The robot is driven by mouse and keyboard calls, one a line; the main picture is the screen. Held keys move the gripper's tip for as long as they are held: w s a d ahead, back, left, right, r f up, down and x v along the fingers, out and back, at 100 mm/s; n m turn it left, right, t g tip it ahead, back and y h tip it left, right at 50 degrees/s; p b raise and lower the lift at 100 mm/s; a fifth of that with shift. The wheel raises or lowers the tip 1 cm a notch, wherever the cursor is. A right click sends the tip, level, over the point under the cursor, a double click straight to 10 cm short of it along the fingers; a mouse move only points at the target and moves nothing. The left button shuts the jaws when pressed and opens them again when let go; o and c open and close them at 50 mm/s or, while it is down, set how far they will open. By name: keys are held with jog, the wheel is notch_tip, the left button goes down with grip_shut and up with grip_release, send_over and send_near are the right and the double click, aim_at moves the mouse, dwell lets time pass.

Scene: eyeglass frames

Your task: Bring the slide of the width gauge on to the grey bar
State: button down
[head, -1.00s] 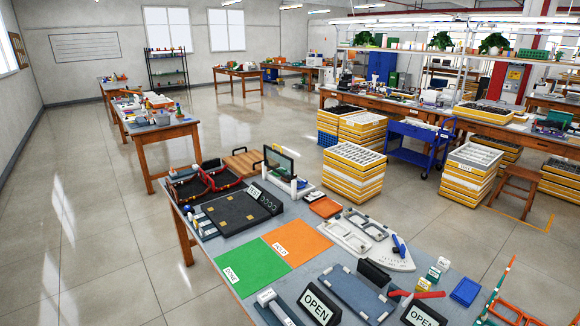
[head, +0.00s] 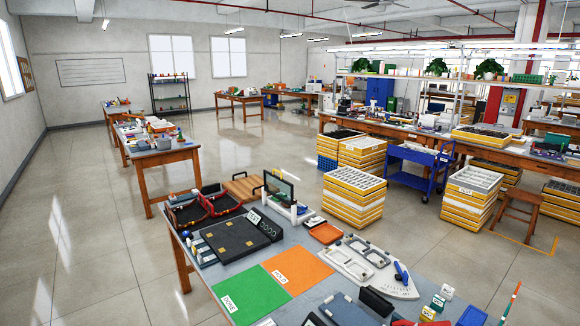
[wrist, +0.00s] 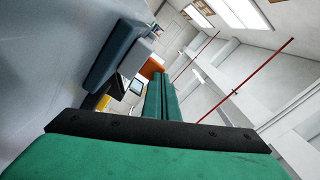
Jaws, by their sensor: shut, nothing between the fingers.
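My gripper (wrist: 161,80) shows in the wrist view as two green fingers lying together, shut and empty, beyond a black crosspiece. It does not show in the head view. I cannot pick out the width gauge, its slide or the grey bar with certainty. A small white part (head: 265,322) is cut off by the bottom edge of the head view; I cannot tell if it belongs to the gauge. No contact between my gripper and any object shows.
The near table holds a green mat (head: 248,297), an orange mat (head: 297,270), a dark sloped board (head: 235,238) and a white fan-shaped scale with a blue pointer (head: 402,283). In the wrist view, a blue-grey block (wrist: 113,52) lies left of the fingers. Open floor (head: 90,265) lies left of the table.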

jog(key=shift+w+a, duration=0.45)
jog(key=shift+w, duration=0.05)
dwell(0.9)
dwell(0.4)
jog(key=shift+v, duration=2.2)
jog(key=shift+s+d, duration=0.1)
jog(key=shift+s, duration=0.05)
jog(key=shift+d, duration=0.2)
